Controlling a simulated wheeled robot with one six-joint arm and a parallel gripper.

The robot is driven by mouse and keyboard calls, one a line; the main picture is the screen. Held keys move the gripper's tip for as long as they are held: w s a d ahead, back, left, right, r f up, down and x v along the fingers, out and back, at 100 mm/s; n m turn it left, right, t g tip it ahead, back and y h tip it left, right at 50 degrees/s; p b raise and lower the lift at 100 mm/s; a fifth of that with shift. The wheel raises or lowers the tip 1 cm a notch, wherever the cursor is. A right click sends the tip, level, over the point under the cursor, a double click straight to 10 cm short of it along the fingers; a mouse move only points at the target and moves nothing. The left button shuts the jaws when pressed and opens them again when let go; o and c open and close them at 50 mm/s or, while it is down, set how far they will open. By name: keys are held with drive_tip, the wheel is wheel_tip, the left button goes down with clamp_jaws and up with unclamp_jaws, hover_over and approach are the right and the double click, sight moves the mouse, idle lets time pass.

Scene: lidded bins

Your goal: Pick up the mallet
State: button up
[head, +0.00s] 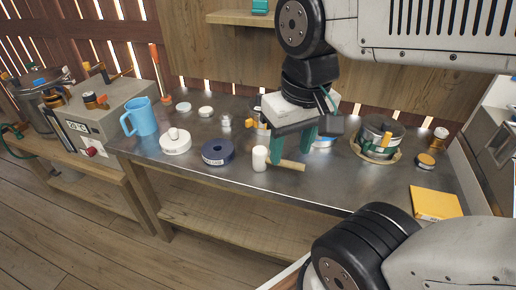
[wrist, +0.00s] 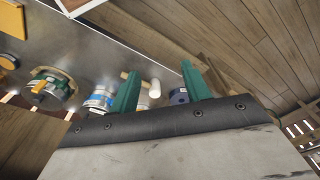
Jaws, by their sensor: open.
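The mallet has a white cylindrical head (head: 260,158) and a short light-wood handle (head: 291,166), lying on the metal-topped bench near its front edge. The handle points right in the head view. My gripper (head: 293,148) is open with green fingers, above the bench and close over the mallet; the left finger overlaps part of the handle in the picture. In the wrist view, the white head (wrist: 154,88) shows between the spread fingers (wrist: 161,70), and the handle is partly hidden behind the left finger. Nothing is held.
A dark blue roll (head: 219,152) sits left of the mallet, with a white lidded disc (head: 175,144) and blue jug (head: 140,117) beyond. A pot (head: 379,138) on a wooden ring and a yellow pad (head: 436,203) are right. The bench front between mallet and pad is clear.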

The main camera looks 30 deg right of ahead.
drive_tip(key=w+d+f+m+g, duration=0.1)
drive_tip(key=w+d+f+m, duration=0.2)
drive_tip(key=w+m, duration=0.5)
drive_tip(key=m+g+y, duration=0.2)
drive_tip(key=m, duration=1.7)
hover_over(282, 163)
drive_tip(key=d, duration=0.1)
drive_tip(key=f, duration=1.6)
drive_tip(key=shift+w, duration=0.4)
drive_tip(key=x, duration=0.4)
drive_tip(key=w+d+x, duration=0.1)
drive_tip(key=x, duration=0.2)
drive_tip(key=shift+f, duration=0.85)
drive_tip(key=shift+a, duration=0.1)
clamp_jaws()
